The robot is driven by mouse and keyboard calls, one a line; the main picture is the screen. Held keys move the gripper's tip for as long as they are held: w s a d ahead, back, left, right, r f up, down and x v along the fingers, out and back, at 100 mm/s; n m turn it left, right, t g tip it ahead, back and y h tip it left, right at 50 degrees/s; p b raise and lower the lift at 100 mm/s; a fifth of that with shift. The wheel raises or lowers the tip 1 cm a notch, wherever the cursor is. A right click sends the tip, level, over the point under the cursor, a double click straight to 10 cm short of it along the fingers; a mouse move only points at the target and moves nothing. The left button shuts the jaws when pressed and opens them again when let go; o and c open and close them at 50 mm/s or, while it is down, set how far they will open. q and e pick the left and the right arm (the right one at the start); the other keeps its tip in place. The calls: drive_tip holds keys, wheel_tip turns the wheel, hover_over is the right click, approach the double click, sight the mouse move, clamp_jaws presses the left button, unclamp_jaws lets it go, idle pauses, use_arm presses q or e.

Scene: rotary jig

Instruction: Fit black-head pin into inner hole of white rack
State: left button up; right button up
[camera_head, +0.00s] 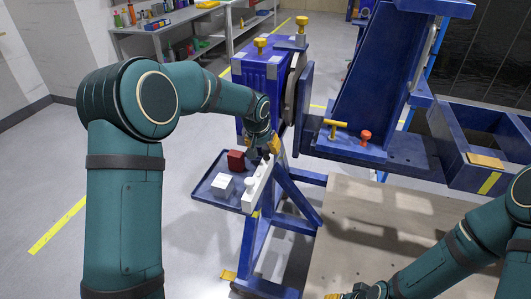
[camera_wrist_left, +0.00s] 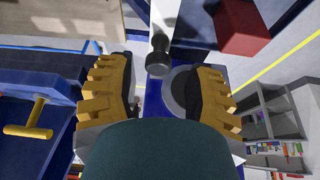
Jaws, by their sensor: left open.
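The white rack (camera_head: 257,190) is a long narrow bar on the blue tray, with a white pin (camera_head: 250,178) standing in it. My left gripper (camera_head: 264,147) is over the rack's far end. In the left wrist view, its yellow-padded fingers (camera_wrist_left: 162,72) are spread wide, with the black-head pin (camera_wrist_left: 157,57) between them and clear of both. The pin stands over the pale rack (camera_wrist_left: 162,12); how deep it sits cannot be told. My right gripper (camera_head: 358,292) is partly cut off at the bottom edge.
The blue tray (camera_head: 205,192) also holds a red block (camera_head: 236,160) and a white block (camera_head: 222,186). The blue rotary jig (camera_head: 262,85) stands close behind my left gripper. A wooden tabletop (camera_head: 350,225) lies to the right, mostly bare.

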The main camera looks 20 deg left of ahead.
use_arm(q)
drive_tip(key=v, duration=0.5)
drive_tip(key=shift+r, duration=0.15)
